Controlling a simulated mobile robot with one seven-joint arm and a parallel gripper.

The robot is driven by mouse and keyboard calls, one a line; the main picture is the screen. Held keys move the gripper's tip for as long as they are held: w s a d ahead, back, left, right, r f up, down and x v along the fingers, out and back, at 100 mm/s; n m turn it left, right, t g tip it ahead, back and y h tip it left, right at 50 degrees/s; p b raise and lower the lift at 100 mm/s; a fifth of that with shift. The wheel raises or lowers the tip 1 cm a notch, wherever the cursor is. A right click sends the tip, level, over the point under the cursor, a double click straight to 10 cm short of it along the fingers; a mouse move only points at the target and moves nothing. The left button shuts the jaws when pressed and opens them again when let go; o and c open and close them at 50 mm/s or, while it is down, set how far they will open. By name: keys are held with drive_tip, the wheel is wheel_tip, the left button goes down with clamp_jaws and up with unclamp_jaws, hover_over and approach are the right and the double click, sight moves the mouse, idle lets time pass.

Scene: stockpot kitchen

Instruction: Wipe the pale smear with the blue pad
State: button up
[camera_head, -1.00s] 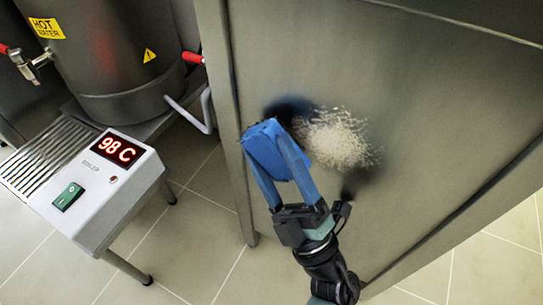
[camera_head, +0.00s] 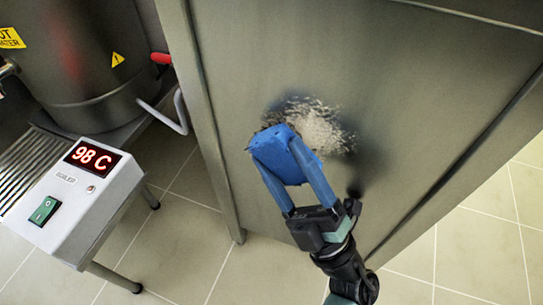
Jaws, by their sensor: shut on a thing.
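The pale smear (camera_head: 322,127) is a speckled whitish patch on the grey metal panel (camera_head: 400,75). The blue pad (camera_head: 281,148) is at the lower left of the smear and covers part of its edge. My gripper (camera_head: 282,168) is shut on the pad, with one blue finger along each side of it. The pad is against or very close to the panel; I cannot tell if it touches. A dark shadow lies around the pad and the smear.
A boiler control box (camera_head: 90,190) with a red 98 C display stands at the left on a metal stand. Behind it is a large hot water boiler (camera_head: 90,60) with a red-tipped lever (camera_head: 161,58). Tiled floor (camera_head: 190,250) shows below, clear between stand and panel.

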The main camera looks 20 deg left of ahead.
sight(275, 145)
drive_tip(key=shift+d+b, duration=0.7)
drive_tip(key=shift+d, duration=3.7)
drive_tip(key=shift+s+a+r+p, duration=0.1)
drive_tip(key=shift+a+r+p, duration=0.35)
drive_tip(key=shift+a, duration=0.25)
drive_tip(key=shift+w+a+r+p, duration=0.1)
drive_tip(key=shift+a+r+p, duration=0.2)
drive_tip(key=shift+a+p, duration=0.3)
drive_tip(key=shift+s+a+r+p, duration=0.1)
drive_tip(key=shift+a+r+p, duration=0.3)
drive_tip(key=shift+a, duration=0.4)
drive_tip(key=shift+w+a+r, duration=0.1)
drive_tip(key=shift+w+a, duration=0.05)
drive_tip(key=shift+a, duration=1.45)
drive_tip(key=shift+w+a, duration=0.1)
drive_tip(key=shift+a, duration=3.3)
drive_tip(key=shift+r+p, duration=1.15)
drive_tip(key=shift+p, duration=0.15)
drive_tip(key=shift+s+d+f, duration=0.1)
drive_tip(key=shift+d+f, duration=0.05)
drive_tip(key=shift+d, duration=0.9)
drive_tip(key=shift+s+d+f, duration=0.1)
drive_tip(key=shift+d, duration=0.9)
